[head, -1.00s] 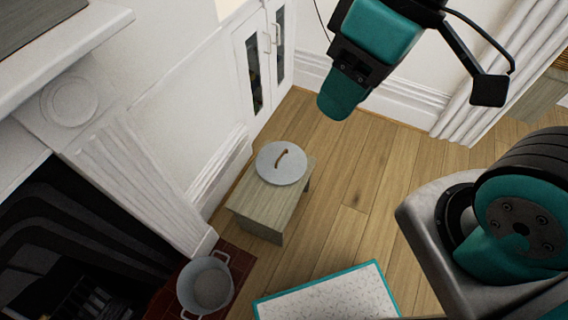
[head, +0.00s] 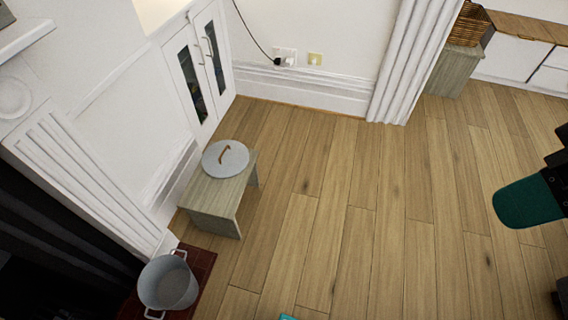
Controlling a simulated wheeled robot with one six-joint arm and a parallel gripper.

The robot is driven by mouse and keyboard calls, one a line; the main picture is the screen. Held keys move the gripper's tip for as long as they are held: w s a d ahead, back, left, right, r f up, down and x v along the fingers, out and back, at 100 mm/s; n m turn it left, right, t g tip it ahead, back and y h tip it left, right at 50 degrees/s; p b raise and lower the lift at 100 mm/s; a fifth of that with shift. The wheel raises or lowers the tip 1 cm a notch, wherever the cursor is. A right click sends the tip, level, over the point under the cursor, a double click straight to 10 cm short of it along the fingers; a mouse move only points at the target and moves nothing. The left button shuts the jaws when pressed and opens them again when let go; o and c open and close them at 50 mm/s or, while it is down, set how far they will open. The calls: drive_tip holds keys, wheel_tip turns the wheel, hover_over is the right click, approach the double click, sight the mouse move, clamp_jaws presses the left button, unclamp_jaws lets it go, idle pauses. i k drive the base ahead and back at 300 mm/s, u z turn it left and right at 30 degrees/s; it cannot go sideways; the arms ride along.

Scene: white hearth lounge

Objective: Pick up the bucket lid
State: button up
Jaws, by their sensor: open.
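The bucket lid (head: 225,160) is a round grey disc with a brown curved handle on top. It lies flat, handle up, on a small wooden stool (head: 208,194) left of centre in the head view. My gripper (head: 528,203) shows only in part at the right edge, as a teal finger with dark parts behind it. It is open, well to the right of the lid and apart from it. The rest of the gripper is cut off by the frame. A grey bucket (head: 168,284) with side handles stands open-topped at the lower left.
The bucket stands on red hearth tiles (head: 202,268) beside the dark fireplace. A white cabinet (head: 196,70) and wall lie behind the stool. The wooden floor (head: 345,215) right of the stool is clear. A curtain (head: 410,60) hangs at the back.

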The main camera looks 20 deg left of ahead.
sight(225, 159)
drive_tip(key=z, duration=0.05)
drive_tip(key=i, duration=1.75)
drive_tip(key=u, duration=1.75)
drive_tip(key=i, duration=0.85)
drive_tip(key=u, duration=0.9)
